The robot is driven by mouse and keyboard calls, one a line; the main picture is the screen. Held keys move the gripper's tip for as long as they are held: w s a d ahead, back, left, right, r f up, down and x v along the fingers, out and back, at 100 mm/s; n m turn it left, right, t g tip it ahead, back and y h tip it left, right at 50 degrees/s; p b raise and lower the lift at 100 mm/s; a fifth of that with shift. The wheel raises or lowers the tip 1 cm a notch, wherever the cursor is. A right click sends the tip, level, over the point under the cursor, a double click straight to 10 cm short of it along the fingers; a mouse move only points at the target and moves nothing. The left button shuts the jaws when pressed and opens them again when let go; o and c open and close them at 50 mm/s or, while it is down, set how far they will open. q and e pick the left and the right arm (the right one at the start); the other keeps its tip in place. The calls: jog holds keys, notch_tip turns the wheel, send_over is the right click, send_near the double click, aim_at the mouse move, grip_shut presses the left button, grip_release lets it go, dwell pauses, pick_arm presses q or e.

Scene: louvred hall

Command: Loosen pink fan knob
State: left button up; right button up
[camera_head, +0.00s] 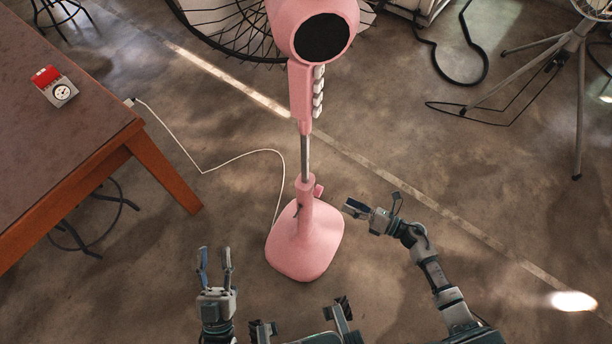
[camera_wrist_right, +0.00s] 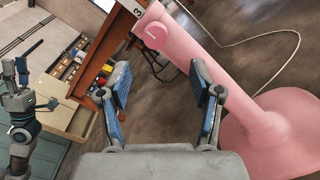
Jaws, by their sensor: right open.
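The pink fan (camera_head: 305,245) stands upright on the floor in the middle of the head view. Its round pink knob (camera_head: 319,190) sticks out from the right side of the lower pole. In the right wrist view the knob (camera_wrist_right: 154,36) faces the camera, beyond the fingertips and near the middle. My right gripper (camera_head: 372,203) is to the right of the knob, open and empty, with a gap between them. Its two blue-padded fingers (camera_wrist_right: 161,72) are spread in the wrist view. My left gripper (camera_head: 214,254) is open and empty, left of the fan's base.
A brown table (camera_head: 80,120) stands at the left with a red and white timer-like device (camera_head: 56,88) on it. A white cord (camera_head: 235,158) runs from the table to the fan. A tripod stand (camera_head: 578,90) and a black loop (camera_head: 465,75) are at the right.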

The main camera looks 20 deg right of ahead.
aim_at(321, 193)
jog(key=shift+x, duration=4.95)
jog(key=shift+s+r, duration=0.1)
jog(key=shift+r, duration=0.05)
grip_shut()
